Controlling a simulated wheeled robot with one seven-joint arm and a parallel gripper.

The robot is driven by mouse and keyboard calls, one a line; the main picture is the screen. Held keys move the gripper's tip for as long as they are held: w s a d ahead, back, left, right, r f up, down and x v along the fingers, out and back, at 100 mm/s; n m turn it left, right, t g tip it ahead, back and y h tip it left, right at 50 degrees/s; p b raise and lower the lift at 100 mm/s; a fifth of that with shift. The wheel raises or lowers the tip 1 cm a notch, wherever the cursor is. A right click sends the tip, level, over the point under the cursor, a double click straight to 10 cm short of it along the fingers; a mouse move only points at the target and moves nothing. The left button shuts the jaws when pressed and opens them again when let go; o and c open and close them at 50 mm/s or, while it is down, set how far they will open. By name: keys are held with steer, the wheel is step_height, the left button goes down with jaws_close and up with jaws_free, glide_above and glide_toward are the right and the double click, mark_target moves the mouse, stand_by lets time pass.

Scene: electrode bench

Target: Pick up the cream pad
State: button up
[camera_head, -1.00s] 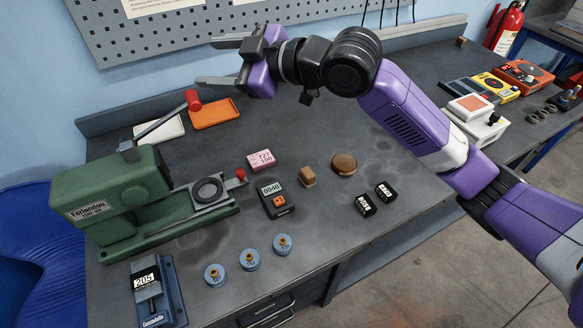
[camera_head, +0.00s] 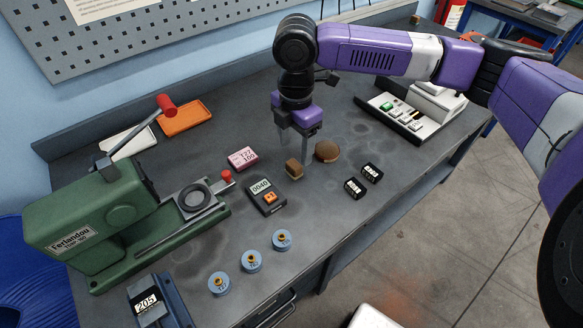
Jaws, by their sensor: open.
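A flat cream-white piece (camera_head: 129,143), which looks like the cream pad, lies at the back left of the bench, beside an orange tray (camera_head: 185,118). The green press's lever crosses in front of it and hides part of it. My gripper (camera_head: 294,152) points down with its two fingers apart and nothing seen between them. It is over the middle of the bench, well to the right of the cream piece. Its fingertips are close to a small brown block (camera_head: 293,169) in the picture; I cannot tell their height above the bench.
The green press (camera_head: 95,215) with its red-knobbed lever stands at left. A pink box (camera_head: 243,157), a dark meter (camera_head: 266,196), a round brown object (camera_head: 327,151), two black blocks (camera_head: 356,187) and blue discs (camera_head: 251,260) lie mid-bench. A white device (camera_head: 405,117) sits at right.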

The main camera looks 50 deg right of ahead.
mark_target(294, 164)
steer(key=f, duration=0.3)
steer(key=f+p, duration=0.1)
steer(key=f, duration=0.2)
steer(key=shift+a+f, duration=0.2)
steer(key=shift+f, duration=0.15)
steer(key=shift+c, duration=0.4)
jaws_close()
step_height(294, 164, up, 20)
steer(key=b, duration=0.1)
